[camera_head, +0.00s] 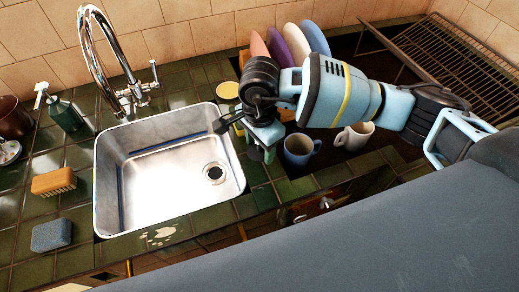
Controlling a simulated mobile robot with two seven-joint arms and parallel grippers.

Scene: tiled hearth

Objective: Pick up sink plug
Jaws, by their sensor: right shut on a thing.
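My right gripper (258,143) is at the right rim of the steel sink, pointing down, its fingers partly hidden by its own wrist. It is shut on a small dark thing (222,125) that shows at the sink's right rim. This looks like the sink plug, but its shape is hard to make out. The sink (135,190) is empty, and its round drain (215,173) shows uncovered on the right side of the basin floor. My left gripper is not in view.
A tall chrome faucet (136,95) stands behind the sink. A blue mug (299,150) and a cream mug (355,136) stand right of the gripper, with upright plates (296,43) behind. A brush (53,182), grey sponge (51,235) and soap bottle (65,113) are left.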

